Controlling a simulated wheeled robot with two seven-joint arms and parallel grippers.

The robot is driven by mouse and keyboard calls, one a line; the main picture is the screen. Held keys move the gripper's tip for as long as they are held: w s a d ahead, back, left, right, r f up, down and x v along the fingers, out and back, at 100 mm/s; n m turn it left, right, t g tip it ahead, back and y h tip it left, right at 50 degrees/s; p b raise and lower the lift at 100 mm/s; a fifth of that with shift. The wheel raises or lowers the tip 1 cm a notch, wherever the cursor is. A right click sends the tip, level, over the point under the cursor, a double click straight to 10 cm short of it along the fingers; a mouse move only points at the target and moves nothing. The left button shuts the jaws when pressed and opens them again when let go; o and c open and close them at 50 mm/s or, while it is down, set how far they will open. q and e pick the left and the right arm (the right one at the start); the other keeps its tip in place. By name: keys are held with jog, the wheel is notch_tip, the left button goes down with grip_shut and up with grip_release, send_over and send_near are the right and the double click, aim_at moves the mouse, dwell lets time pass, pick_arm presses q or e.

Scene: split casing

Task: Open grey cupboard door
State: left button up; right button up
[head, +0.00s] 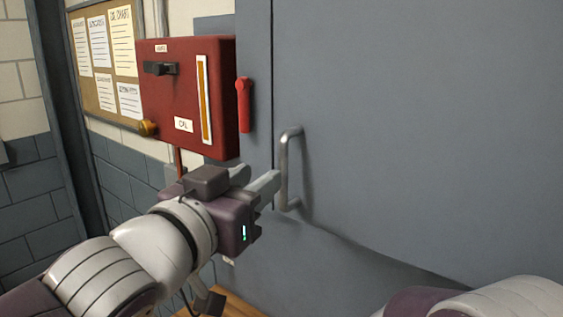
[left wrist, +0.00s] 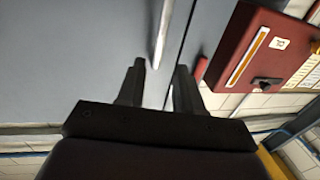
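The grey cupboard door (head: 420,130) fills the right of the head view and looks shut, with a narrow vertical seam at its left edge. Its upright metal bar handle (head: 283,165) is near that seam. My left gripper (head: 261,174) is beside the handle, its fingers pointing at it. In the left wrist view the left gripper's fingers (left wrist: 160,68) are apart with nothing between them, and the handle (left wrist: 162,35) shows just beyond the tips. Whether a finger touches the handle cannot be told. My right gripper is not in view.
A red box (head: 185,95) with a dark switch and a red lever (head: 243,105) is mounted just left of the door, above my left gripper. A notice board (head: 103,60) hangs on the brick wall further left.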

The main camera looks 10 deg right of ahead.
aim_at(281, 163)
pick_arm(q)
jog(key=x, duration=0.8)
jog(key=shift+w+d+b, duration=0.3)
jog(key=shift+f, duration=0.1)
grip_shut()
